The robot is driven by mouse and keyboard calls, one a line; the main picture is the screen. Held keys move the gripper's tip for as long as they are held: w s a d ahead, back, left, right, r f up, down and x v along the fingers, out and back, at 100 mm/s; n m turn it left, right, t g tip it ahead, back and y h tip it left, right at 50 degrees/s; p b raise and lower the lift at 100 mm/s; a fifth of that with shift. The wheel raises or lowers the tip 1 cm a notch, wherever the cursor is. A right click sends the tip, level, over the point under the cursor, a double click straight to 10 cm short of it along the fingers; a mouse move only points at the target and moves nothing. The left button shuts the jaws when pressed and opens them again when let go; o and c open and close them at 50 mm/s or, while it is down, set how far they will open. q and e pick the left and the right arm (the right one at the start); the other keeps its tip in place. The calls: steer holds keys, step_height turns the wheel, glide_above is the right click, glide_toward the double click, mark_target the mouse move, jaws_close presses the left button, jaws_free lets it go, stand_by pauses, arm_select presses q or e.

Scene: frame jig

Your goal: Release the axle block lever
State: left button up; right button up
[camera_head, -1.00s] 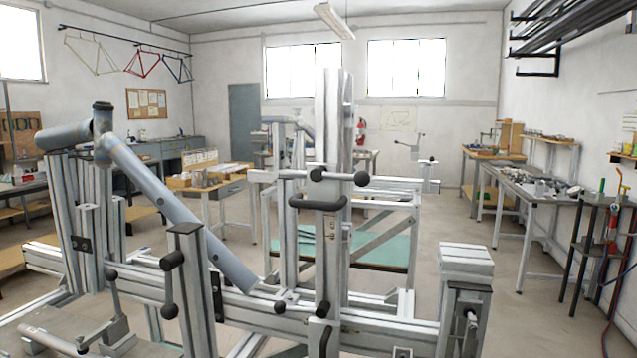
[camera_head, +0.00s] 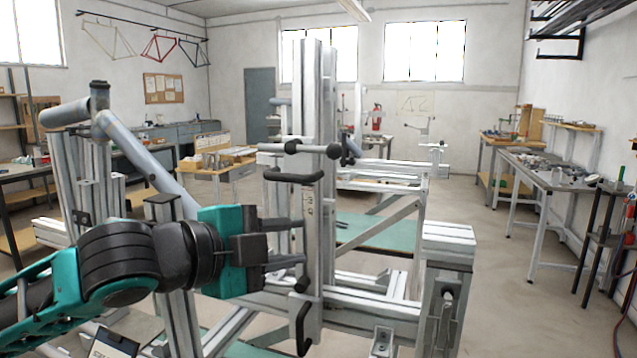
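The frame jig has a tall metal upright (camera_head: 313,220). Low on the upright are a small black knob (camera_head: 302,285) and a black handle (camera_head: 305,328). Which of these is the axle block lever, I cannot tell. My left gripper (camera_head: 290,242) is open, its fingers apart one above the other, tips just left of the upright. Contact with it cannot be told. My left arm hides the jig's lower left part. My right gripper is not in view.
A grey bicycle frame tube (camera_head: 138,167) slopes down behind my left arm. A metal end post (camera_head: 447,262) stands at the jig's right. Workbenches (camera_head: 545,174) line the right wall. The floor (camera_head: 525,300) right of the jig is clear.

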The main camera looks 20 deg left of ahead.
mark_target(316, 150)
arm_select(q)
steer(key=s+a+r+m+t, duration=0.2)
steer(key=a+r+m, duration=0.15)
steer(key=r, duration=0.75)
steer(key=p+x, duration=0.1)
steer(key=x, duration=1.1)
steer(key=shift+d+r+p, duration=0.15)
steer(key=shift+d+p, duration=0.1)
steer(key=shift+p, duration=0.05)
steer(key=shift+h, duration=0.3)
steer(key=shift+c, duration=0.4)
jaws_close()
